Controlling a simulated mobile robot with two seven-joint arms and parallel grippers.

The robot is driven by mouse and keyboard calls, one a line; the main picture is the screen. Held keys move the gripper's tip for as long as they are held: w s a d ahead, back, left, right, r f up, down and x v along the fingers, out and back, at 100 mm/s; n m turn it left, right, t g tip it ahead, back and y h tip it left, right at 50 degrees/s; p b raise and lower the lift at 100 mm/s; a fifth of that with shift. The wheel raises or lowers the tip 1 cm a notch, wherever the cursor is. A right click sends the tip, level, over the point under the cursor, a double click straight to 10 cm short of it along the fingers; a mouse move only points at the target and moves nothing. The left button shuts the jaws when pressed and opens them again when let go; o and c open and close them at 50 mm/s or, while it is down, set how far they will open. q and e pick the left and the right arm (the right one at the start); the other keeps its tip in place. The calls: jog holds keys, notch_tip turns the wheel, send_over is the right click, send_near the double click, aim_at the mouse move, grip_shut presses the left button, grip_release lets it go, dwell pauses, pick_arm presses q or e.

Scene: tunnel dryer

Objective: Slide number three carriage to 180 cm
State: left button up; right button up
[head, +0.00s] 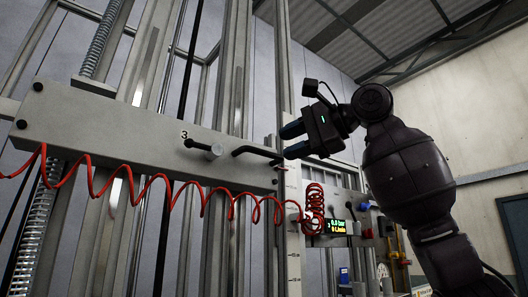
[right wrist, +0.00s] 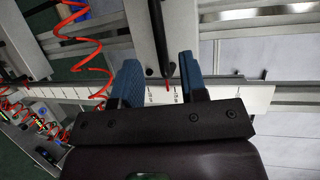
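The number three carriage (head: 110,125) is a grey horizontal beam marked "3" in the head view. A small red pointer (head: 279,168) sits at that end, beside a white vertical scale (head: 293,225) whose numbers are too small to read. My right gripper (head: 285,141) is open at the handle's free end. In the right wrist view, the handle (right wrist: 158,45) reaches between the spread blue fingers (right wrist: 160,84), with gaps on both sides. My left gripper is not in view.
A coiled red hose (head: 155,182) hangs along the carriage and bunches below my right gripper. A panel with a lit display (head: 325,226) stands behind it. Vertical metal rails (head: 235,70) rise behind the carriage, and springs (head: 100,40) stand at the left.

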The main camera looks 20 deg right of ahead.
aim_at(268, 152)
jog(key=shift+p+x, duration=0.4)
jog(key=shift+x, duration=2.8)
grip_shut()
